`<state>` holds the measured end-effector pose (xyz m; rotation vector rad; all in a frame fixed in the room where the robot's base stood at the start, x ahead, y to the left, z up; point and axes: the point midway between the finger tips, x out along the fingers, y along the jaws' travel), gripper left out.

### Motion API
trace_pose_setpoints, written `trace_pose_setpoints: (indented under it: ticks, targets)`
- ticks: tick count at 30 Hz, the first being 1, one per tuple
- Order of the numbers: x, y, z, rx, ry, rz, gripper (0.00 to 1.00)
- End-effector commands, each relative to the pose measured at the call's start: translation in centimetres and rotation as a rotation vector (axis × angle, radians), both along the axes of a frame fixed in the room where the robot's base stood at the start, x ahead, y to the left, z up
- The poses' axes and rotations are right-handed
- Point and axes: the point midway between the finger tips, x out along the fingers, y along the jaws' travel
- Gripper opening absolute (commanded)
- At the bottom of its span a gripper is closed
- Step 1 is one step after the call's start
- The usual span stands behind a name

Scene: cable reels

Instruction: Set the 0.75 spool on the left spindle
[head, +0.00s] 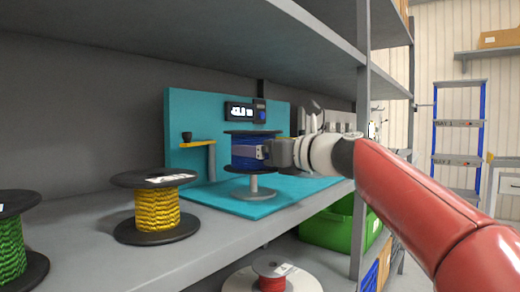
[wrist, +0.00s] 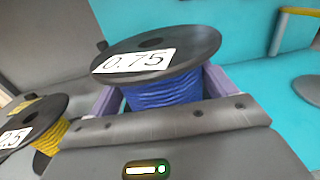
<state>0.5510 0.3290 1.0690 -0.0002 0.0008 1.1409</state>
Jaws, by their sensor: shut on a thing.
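The 0.75 spool, wound with blue cable between black flanges, is in my gripper. It shows in the head view (head: 246,152) and in the wrist view (wrist: 165,92), where its white label reads 0.75. My gripper (head: 264,152) is shut on the blue winding from the right, a finger on each side (wrist: 162,98). A grey spindle stand (head: 253,187) with a round foot is directly below the spool on the teal base (head: 226,201). I cannot tell whether the spool touches it. The spindle's top is hidden, and my arm covers the area to the right.
A grey post with a yellow bar (head: 197,142) stands left of the spool. A teal back panel (head: 182,112) carries a small display (head: 239,111). A yellow spool (head: 157,210) and a green spool (head: 12,240) stand on the shelf (head: 90,250). An upper shelf hangs overhead.

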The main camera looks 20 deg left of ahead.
Motion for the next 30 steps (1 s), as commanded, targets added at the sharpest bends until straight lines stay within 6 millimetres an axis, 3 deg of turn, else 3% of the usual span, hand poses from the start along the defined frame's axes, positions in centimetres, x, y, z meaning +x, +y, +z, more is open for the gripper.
trace_pose_setpoints:
  ticks: [16, 30]
  targets:
    - [-0.1, 0.0, -1.7, 0.002, -0.002, -0.001, 0.38]
    - [-0.1, 0.0, -1.7, 0.003, -0.003, 0.000, 0.38]
